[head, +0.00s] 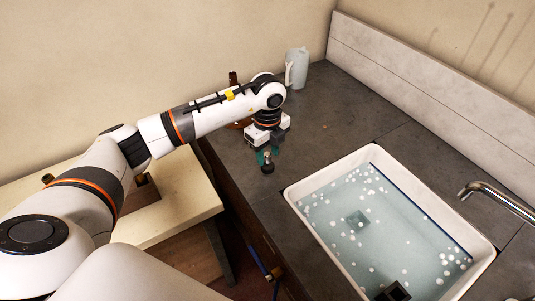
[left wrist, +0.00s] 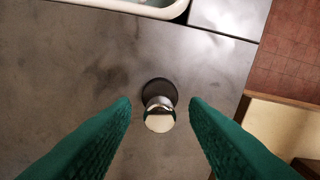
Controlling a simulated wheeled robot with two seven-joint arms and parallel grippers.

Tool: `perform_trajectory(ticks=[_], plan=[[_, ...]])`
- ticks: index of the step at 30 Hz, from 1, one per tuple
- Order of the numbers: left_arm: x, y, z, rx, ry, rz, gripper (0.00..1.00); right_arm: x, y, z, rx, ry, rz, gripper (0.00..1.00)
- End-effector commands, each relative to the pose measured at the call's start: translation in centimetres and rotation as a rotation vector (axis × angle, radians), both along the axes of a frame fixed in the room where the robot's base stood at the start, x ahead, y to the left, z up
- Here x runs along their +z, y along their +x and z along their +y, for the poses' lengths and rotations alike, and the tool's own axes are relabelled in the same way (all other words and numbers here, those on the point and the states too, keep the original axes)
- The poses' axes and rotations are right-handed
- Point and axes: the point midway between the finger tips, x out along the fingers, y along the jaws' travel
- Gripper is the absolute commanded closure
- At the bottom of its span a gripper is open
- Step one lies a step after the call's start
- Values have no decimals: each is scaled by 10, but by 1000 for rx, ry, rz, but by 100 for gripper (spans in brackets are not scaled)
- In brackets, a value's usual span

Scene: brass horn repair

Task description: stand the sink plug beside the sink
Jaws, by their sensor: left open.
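The sink plug (head: 267,164) stands upright on the dark counter to the left of the sink (head: 291,198). In the left wrist view the plug (left wrist: 159,116) shows a shiny metal knob above a dark round base. My left gripper (head: 267,152) points down over it. Its two green fingers (left wrist: 160,108) are open, one on each side of the knob, with a visible gap to it on both sides. The white sink holds water with pale floating bubbles and a dark square in it. My right gripper is not in view.
A pale jug (head: 297,68) stands at the back of the counter (head: 345,108). A brown object is partly hidden behind my left arm. A metal tap (head: 497,194) reaches over the sink from the right. A cream table (head: 180,190) is at the left. The counter around the plug is clear.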

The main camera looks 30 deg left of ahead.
Motion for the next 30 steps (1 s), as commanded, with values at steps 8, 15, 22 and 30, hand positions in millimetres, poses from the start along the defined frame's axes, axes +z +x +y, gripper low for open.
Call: perform_trajectory(ticks=[8, 15, 22, 30], plan=[[58, 1, 0, -1, 1, -6, 59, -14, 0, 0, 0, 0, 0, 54], [98, 1, 0, 0, 2, -4, 59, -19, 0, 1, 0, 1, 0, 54], [109, 0, 0, 0, 1, 0, 59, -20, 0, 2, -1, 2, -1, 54], [109, 0, 0, 0, 2, -1, 59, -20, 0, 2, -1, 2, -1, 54]])
